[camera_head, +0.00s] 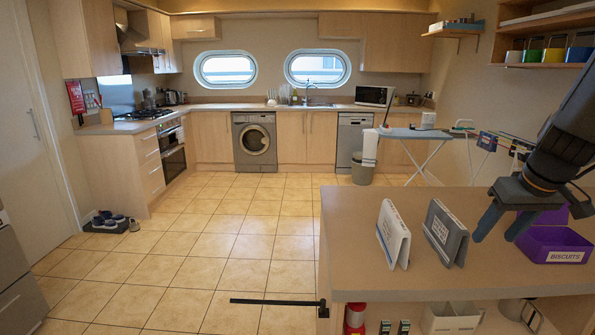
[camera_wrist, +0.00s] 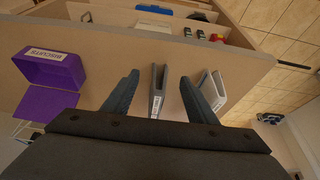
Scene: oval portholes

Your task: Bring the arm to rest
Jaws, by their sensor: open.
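My gripper (camera_head: 494,236) is open and empty, hanging over the right part of the counter (camera_head: 345,262), to the right of a dark grey upright folder-like item (camera_head: 445,232). In the wrist view its two fingers (camera_wrist: 159,76) stand apart, and the grey item (camera_wrist: 157,95) shows in the gap between them. The head view shows the gripper apart from that item. My arm comes in from the right edge and partly hides the purple bins behind the gripper.
A white folder-like item (camera_head: 393,233) stands left of the grey one. A purple bin labelled BISCUITS (camera_head: 556,245) sits at the counter's right. An ironing board (camera_head: 414,134) and drying rack (camera_head: 490,140) stand behind. The tiled floor (camera_head: 205,250) at left is mostly clear.

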